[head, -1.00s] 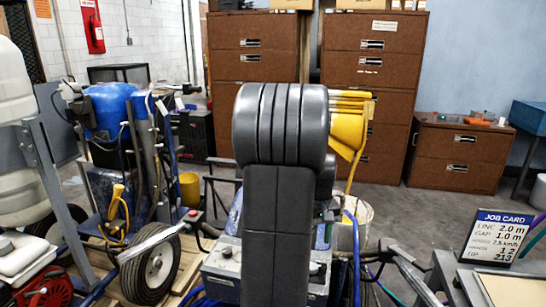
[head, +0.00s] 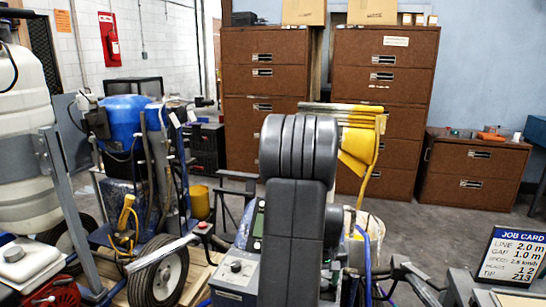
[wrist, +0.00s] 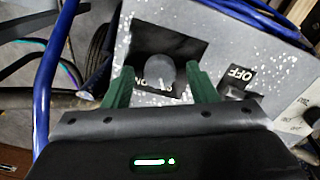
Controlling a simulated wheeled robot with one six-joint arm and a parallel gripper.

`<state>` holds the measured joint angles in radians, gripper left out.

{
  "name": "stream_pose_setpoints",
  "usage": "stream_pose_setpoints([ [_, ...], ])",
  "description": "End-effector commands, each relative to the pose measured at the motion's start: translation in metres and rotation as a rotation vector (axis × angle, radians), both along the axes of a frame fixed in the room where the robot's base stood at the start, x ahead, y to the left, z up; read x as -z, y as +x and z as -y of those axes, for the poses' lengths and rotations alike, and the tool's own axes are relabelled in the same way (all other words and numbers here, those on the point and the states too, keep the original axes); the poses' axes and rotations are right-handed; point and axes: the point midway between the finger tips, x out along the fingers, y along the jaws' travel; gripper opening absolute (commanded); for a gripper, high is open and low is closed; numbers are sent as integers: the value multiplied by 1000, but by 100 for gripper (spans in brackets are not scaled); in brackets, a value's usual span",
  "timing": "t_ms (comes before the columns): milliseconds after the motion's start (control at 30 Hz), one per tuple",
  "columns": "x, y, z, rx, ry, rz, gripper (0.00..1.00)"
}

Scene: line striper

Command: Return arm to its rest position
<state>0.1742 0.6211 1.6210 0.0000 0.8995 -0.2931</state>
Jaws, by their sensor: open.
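My gripper (wrist: 160,67) shows in the wrist view with its two green fingers apart and nothing held between them. A grey knob (wrist: 160,73) on a dark plate marked ON appears between the fingertips, clear of both. How far it is beyond them I cannot tell. A switch (wrist: 236,92) marked OFF is right of the right finger. Both are on the speckled grey control panel (wrist: 222,45). In the head view my dark arm stands upright in the middle and hides my gripper. Part of the grey control box (head: 232,286) shows left of the arm.
A striper with a blue tank (head: 125,118) stands at left, near a wheel (head: 160,275). Brown cabinets (head: 262,85) line the back. A job card (head: 513,255) stands at right.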

Motion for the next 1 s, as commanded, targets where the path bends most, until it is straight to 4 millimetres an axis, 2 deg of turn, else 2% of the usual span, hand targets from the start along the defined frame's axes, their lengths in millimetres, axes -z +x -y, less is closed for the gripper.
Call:
stream_pose_setpoints([
  [133,-5,1,0,-3,-1,2,52],
  [267,-20,1,0,-9,-1,4,52],
  [867,-139,1,0,-10,-1,5,52],
  [1000,-110,-1,0,-9,1,-5,52],
])
